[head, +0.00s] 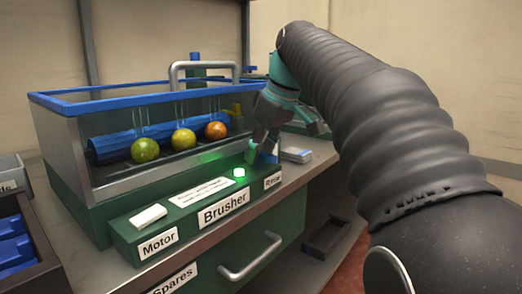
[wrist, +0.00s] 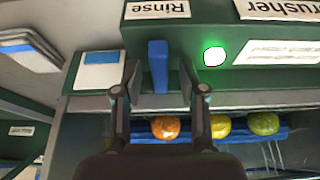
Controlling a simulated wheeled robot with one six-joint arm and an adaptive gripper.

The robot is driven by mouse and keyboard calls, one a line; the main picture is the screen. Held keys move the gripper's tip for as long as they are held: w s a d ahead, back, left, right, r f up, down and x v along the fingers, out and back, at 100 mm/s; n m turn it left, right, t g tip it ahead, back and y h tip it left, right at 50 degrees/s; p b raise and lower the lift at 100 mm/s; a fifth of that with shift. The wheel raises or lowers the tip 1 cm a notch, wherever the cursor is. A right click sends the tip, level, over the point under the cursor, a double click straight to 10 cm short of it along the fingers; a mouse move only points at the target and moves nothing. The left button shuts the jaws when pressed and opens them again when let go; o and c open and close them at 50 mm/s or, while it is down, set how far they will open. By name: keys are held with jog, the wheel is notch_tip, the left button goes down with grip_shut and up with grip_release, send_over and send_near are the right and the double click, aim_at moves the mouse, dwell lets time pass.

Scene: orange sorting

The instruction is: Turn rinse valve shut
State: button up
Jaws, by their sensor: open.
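The rinse valve shows in the wrist view as a blue lever (wrist: 158,66) beside the "Rinse" label (wrist: 157,10) on the green panel. Its long side runs from near the label toward the fruit tank. My gripper (wrist: 160,93) is open, with one fingertip on each side of the lever's tank-side end and clear gaps to both. In the head view my gripper (head: 262,148) is above the right end of the panel, by the partly covered "Rinse" label (head: 272,181). There my gripper hides most of the lever.
The brusher tank (head: 65,140) with a blue rim holds two yellow-green fruits and one orange fruit on blue rollers. A green light (head: 239,172) glows on the panel, left of my gripper. A white-and-blue box (wrist: 98,71) lies beside the panel. A drawer handle (head: 250,257) sticks out below.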

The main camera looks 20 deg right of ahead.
grip_shut()
jog(key=shift+r+m, duration=0.1)
jog(key=shift+m, duration=0.3)
jog(key=m+h+p, duration=0.1)
jog(key=m, duration=0.1)
jog(key=m+h+p, duration=0.1)
jog(key=m, duration=0.1)
jog(key=shift+a+m+t+p, duration=0.15)
jog(key=shift+m+t+p, duration=0.15)
jog(key=m+h+p, duration=0.1)
jog(key=m, duration=0.2)
jog(key=shift+a+m+h+p, duration=0.1)
jog(key=shift+m+h+p, duration=0.7)
jog(key=shift+m+p, duration=0.1)
jog(key=shift+m, duration=0.8)
grip_release()
